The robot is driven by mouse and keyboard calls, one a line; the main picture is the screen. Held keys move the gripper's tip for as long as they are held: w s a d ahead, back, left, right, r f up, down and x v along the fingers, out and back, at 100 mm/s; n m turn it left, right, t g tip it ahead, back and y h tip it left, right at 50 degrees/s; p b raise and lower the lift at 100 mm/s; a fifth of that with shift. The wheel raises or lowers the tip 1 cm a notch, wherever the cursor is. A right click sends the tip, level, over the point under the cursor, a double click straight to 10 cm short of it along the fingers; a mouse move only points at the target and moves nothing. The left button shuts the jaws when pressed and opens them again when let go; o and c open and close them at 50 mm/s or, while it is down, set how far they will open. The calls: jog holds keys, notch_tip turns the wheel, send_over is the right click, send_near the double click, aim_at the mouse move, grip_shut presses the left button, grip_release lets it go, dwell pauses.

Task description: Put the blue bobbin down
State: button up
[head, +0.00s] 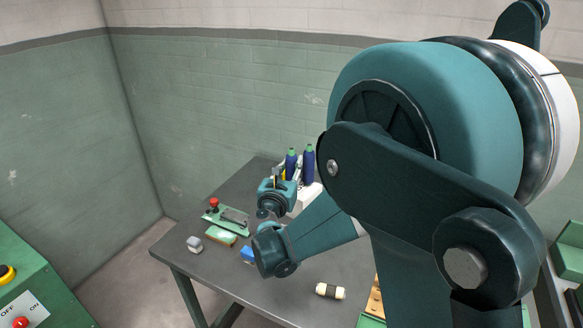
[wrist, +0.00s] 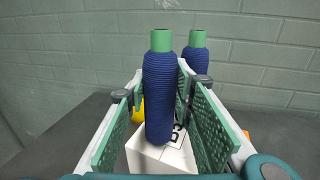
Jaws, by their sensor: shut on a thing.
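My gripper (wrist: 160,95) is shut on a blue bobbin (wrist: 159,90) with a green top, its two green pads on either side of it. The bobbin is upright. In the wrist view its lower end overlaps a white box (wrist: 150,160) with dark lettering; I cannot tell whether they touch. A second blue bobbin (wrist: 197,58) with a green top stands behind it to the right, its lower part hidden. In the head view my gripper (head: 284,174) is at the back of the table, with the held bobbin (head: 291,158) beside the second bobbin (head: 308,160).
The grey table (head: 215,268) carries a green device with a red knob (head: 214,202), a green and pale block (head: 221,236), a grey block (head: 194,244), a blue block (head: 248,256) and a black and cream spool (head: 330,291). Something yellow (wrist: 138,108) is behind the held bobbin.

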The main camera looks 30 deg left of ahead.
jog(key=shift+f, duration=0.1)
jog(key=o, duration=0.6)
jog(key=shift+s+r, duration=0.2)
jog(key=p+v, duration=0.1)
jog(key=v, duration=1)
jog(key=shift+s+d, duration=0.1)
jog(key=shift+s, duration=0.25)
dwell(0.6)
